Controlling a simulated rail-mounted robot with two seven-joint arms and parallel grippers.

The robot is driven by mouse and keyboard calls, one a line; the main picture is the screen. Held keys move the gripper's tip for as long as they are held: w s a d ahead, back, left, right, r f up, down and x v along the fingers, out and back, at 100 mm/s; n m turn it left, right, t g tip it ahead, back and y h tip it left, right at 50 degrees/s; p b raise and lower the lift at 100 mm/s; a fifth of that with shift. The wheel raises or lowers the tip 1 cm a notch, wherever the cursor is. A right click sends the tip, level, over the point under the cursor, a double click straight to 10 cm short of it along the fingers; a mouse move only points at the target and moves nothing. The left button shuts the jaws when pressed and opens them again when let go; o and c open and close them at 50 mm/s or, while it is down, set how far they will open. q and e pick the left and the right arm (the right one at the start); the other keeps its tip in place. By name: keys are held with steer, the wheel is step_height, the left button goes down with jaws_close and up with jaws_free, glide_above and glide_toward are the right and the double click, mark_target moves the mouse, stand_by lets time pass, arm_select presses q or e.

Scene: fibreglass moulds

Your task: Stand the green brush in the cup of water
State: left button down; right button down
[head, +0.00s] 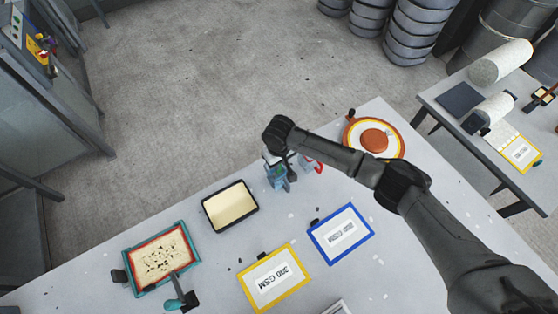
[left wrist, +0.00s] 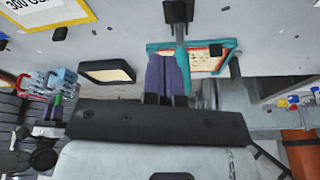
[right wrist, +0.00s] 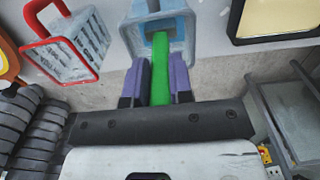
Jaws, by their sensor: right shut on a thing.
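The green brush (right wrist: 162,72) is held between the fingers of my right gripper (right wrist: 160,82). Its far end overlaps the opening of the blue-grey cup (right wrist: 130,35) in the right wrist view; how deep it sits is unclear. In the head view the cup (head: 272,178) stands near the table's back edge, with my right gripper (head: 290,175) over it, partly hidden by my arm. The left wrist view shows the green brush (left wrist: 58,100) upright by the cup. My left gripper (left wrist: 166,75) looks shut and empty, near the teal-framed tray (left wrist: 216,45).
A red-handled container (head: 312,165) stands close beside the cup. A cream-filled black tray (head: 230,206), a yellow-framed card (head: 273,279), a blue-framed card (head: 341,234) and an orange-rimmed disc (head: 352,133) surround it. The teal-framed tray (head: 128,258) lies at left.

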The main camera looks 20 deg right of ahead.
steer(key=shift+f, duration=0.15)
steer(key=c, duration=1)
jaws_free()
step_height(320, 180, up, 12)
steer(key=shift+r+p, duration=0.2)
steer(key=shift+p, duration=0.1)
steer(key=shift+a, duration=0.1)
